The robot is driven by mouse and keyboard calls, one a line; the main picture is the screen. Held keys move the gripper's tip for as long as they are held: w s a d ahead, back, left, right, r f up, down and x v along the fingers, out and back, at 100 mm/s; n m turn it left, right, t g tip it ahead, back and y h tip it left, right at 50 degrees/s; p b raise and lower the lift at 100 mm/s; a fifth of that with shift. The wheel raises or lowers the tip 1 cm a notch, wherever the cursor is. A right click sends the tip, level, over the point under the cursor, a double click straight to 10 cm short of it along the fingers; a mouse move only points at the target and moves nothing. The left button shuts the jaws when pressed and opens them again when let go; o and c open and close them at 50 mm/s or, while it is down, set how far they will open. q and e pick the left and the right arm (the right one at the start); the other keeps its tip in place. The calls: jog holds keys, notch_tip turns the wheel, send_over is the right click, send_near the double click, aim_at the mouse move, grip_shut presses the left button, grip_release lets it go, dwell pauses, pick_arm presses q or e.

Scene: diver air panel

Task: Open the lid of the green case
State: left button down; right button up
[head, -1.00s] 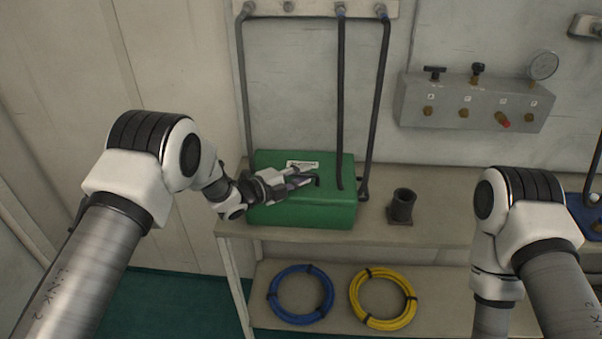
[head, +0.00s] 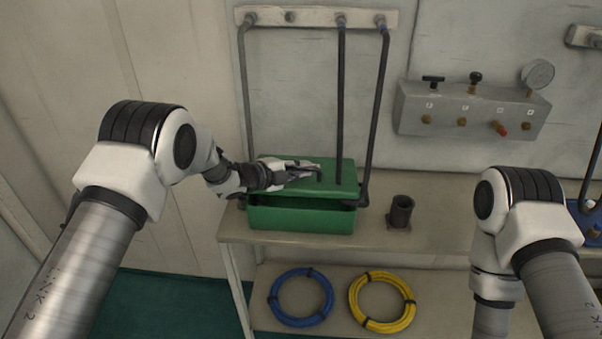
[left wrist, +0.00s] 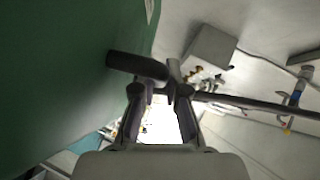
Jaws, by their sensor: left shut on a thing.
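The green case (head: 300,219) stands on the shelf at the back. Its green lid (head: 290,190) is tilted up a little, with a dark gap along the front. My left gripper (head: 302,171) is over the lid, shut on the lid's dark handle (head: 319,174). In the left wrist view the dark handle (left wrist: 137,66) lies across the tips of my left gripper (left wrist: 160,92), and the green lid (left wrist: 60,80) fills the left side. The inside of the case is mostly hidden. My right gripper is out of view; only its arm shows.
Dark hoses (head: 341,110) hang from a wall rail close behind and beside the case. A dark pipe fitting (head: 400,211) stands to its right. A grey gauge panel (head: 470,110) is on the wall. Blue (head: 300,295) and yellow (head: 382,302) coils lie on the lower shelf.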

pick_arm(q)
jog(key=w+r+p, duration=0.1)
jog(key=p, duration=0.1)
jog(key=w+r+n+g+p, duration=0.1)
jog(key=r+p, duration=0.1)
jog(key=w+r+g+p, duration=0.1)
jog(key=p, duration=0.1)
jog(key=shift+w+r+n+y, duration=0.15)
jog(key=shift+r+n+y, duration=0.15)
jog(key=shift+r+y, duration=0.1)
jog(key=shift+w+r+n+g+p, duration=0.2)
jog(key=shift+w+n+g+p, duration=0.1)
jog(key=shift+w+g+p, duration=0.4)
jog(key=shift+s, duration=0.1)
jog(key=c, duration=1.5)
grip_release()
jog(key=shift+f, duration=0.1)
jog(key=shift+o, duration=0.2)
jog(key=v, duration=1.2)
jog(key=shift+d, duration=0.15)
